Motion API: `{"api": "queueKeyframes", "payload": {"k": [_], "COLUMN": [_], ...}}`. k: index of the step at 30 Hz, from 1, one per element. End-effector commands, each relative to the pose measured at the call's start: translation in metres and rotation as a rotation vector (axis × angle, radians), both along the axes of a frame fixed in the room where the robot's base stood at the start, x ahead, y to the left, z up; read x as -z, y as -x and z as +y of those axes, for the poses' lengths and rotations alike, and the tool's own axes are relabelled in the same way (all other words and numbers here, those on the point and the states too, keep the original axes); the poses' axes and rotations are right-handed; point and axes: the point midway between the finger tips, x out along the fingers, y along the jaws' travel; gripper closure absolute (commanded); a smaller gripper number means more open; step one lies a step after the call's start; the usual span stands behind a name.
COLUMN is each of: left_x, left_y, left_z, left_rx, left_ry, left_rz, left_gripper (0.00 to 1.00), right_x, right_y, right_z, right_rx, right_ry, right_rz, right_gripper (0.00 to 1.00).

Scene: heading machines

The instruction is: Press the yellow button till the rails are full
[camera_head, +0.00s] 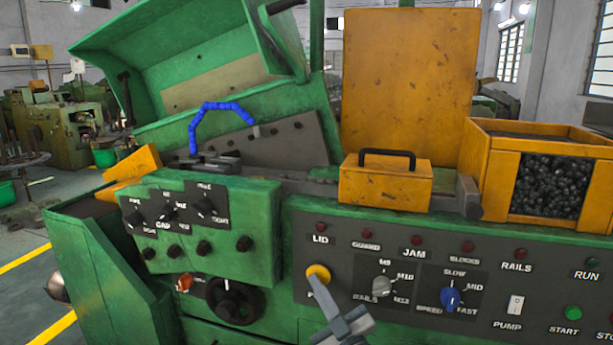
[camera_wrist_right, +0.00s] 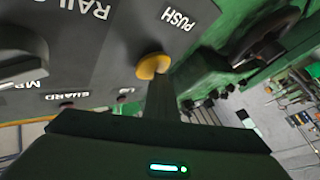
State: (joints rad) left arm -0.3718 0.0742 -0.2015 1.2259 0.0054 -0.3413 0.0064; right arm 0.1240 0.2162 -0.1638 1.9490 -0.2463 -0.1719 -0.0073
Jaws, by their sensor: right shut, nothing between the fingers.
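The yellow button (camera_head: 318,272) sits on the dark front panel, left of the RAILS selector. It also shows in the right wrist view (camera_wrist_right: 149,68), beside the word PUSH. My right gripper (camera_head: 322,292) is shut and empty. Its fingertips are at the button's lower edge and overlap it in both views; I cannot tell whether they touch. The RAILS lamp (camera_head: 521,254) on the panel is dark red. A grey metal track (camera_head: 467,192) runs behind the orange box with the black handle; whether parts fill it cannot be seen. My left gripper is not in view.
An orange bin (camera_head: 486,185) of dark parts stands at the right. The orange handled box (camera_head: 385,185) sits on the machine. A grey selector (camera_head: 383,286), blue speed knob (camera_head: 450,298) and white pump switch (camera_head: 515,305) lie right of the button. A black handwheel (camera_head: 235,300) is left.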

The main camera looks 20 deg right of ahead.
Motion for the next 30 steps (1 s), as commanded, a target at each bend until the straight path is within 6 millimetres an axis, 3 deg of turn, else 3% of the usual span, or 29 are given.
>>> {"api": "queueKeyframes", "payload": {"k": [1, 3, 30], "left_x": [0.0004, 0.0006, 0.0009], "left_y": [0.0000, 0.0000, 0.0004], "left_z": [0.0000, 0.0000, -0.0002], "left_rx": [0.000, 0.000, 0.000], "left_ry": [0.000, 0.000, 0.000], "left_rz": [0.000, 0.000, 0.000], "left_gripper": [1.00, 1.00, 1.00], "right_x": [0.0003, 0.0009, 0.0071], "right_y": [-0.0063, -0.0084, -0.0120], "right_z": [-0.0120, -0.0139, -0.0215], "right_rx": [0.020, 0.020, 0.021], "right_ry": [0.005, 0.005, 0.007], "right_rz": [0.006, 0.006, 0.006], "right_gripper": [1.00, 1.00, 1.00]}}
